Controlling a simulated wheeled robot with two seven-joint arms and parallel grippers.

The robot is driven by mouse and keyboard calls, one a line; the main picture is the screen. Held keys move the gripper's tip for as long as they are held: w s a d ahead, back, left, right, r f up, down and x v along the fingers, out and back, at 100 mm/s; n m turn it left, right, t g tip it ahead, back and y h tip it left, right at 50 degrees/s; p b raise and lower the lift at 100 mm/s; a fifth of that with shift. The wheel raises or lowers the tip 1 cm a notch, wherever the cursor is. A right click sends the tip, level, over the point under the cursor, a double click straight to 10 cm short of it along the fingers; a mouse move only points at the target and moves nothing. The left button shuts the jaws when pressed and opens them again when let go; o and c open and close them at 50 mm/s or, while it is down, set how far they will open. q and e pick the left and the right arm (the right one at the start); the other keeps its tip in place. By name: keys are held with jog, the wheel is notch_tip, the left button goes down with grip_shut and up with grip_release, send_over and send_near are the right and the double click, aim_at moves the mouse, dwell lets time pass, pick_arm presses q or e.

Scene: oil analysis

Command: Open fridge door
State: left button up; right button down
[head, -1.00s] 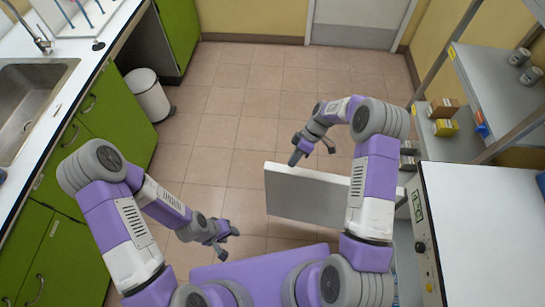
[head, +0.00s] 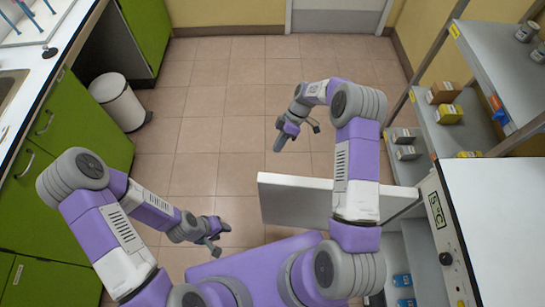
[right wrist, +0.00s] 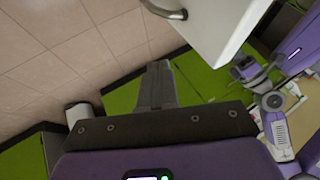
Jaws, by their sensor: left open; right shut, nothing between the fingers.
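The fridge door (head: 300,203) is a white slab standing open, swung out to the left from the fridge (head: 425,195). My left gripper (head: 214,240) is open and empty, left of the door.
Blue-labelled containers (head: 402,281) sit inside the fridge. Shelves (head: 445,135) with boxes stand at the right. A white bin (head: 118,102) and green cabinets (head: 85,125) are at the left. The tiled floor (head: 215,110) ahead is clear.

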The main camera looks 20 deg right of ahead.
pick_arm(q)
notch_tip(320, 180, down, 2)
jog(key=shift+f+b, duration=0.1)
jog(key=shift+b, duration=0.95)
pick_arm(e)
jog(key=s+a+f, duration=0.6)
jog(key=f, duration=0.1)
jog(key=shift+a, duration=0.2)
jog(key=shift+s, duration=0.15)
